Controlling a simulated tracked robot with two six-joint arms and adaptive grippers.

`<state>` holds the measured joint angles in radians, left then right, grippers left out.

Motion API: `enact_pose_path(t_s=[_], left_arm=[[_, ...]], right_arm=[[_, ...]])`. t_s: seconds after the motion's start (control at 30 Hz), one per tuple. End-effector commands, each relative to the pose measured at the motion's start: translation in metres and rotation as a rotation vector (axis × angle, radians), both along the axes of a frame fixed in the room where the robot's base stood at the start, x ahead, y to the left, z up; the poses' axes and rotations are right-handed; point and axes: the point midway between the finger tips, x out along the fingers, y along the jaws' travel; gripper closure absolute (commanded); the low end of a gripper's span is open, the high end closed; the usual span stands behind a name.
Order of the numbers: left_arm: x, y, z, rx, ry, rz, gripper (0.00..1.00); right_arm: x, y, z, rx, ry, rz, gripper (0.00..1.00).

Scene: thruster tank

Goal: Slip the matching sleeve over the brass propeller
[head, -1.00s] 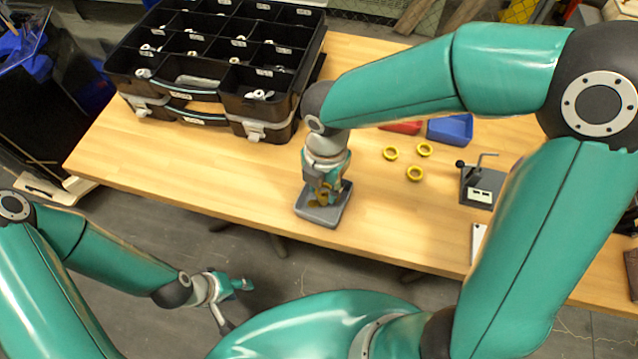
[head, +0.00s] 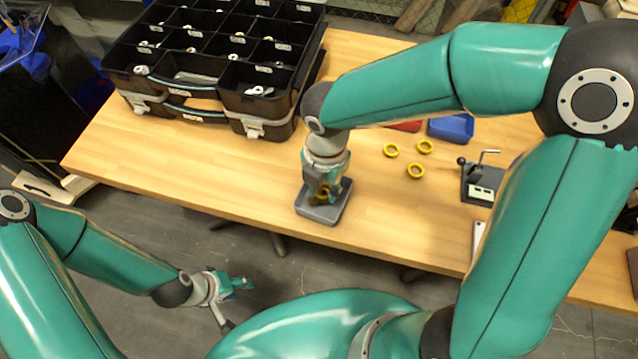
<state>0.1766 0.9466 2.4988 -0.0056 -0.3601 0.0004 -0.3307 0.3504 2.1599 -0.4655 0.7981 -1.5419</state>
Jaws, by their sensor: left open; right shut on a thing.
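My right gripper (head: 321,190) is shut on the brass propeller (head: 318,197), at a small grey tray (head: 310,214) near the table's front edge. The propeller is mostly hidden by the gripper, and I cannot tell whether it touches the tray floor. Several yellow rings, which look like sleeves, lie apart on the table right of the tray: one at the left (head: 391,150), one at the back (head: 425,147) and one in front (head: 416,171). My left gripper (head: 240,290) is open and empty, off the table's front edge.
A black compartment case (head: 205,118) with small white parts stands at the back left. A blue bin (head: 452,128) and a partly hidden red bin (head: 405,126) stand behind the rings. A grey clamp fixture (head: 481,186) is at right. The table's front left is clear.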

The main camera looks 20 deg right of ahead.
Motion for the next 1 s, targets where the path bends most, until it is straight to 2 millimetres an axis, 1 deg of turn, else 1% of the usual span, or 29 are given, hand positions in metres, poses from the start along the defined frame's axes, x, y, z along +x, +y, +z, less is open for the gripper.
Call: enact_pose_path(t_s=[0.1, 1.0], left_arm=[[0.0, 0.0, -0.0023, 0.0, 0.0, 0.0, 0.56], [0.0, 0.0, -0.0042, 0.0, 0.0, 0.0, 0.56]], right_arm=[[-0.0001, 0.0, -0.0032, 0.0, 0.0, 0.0, 0.79], [-0.0001, -0.0002, -0.0083, 0.001, -0.001, -0.001, 0.79]])
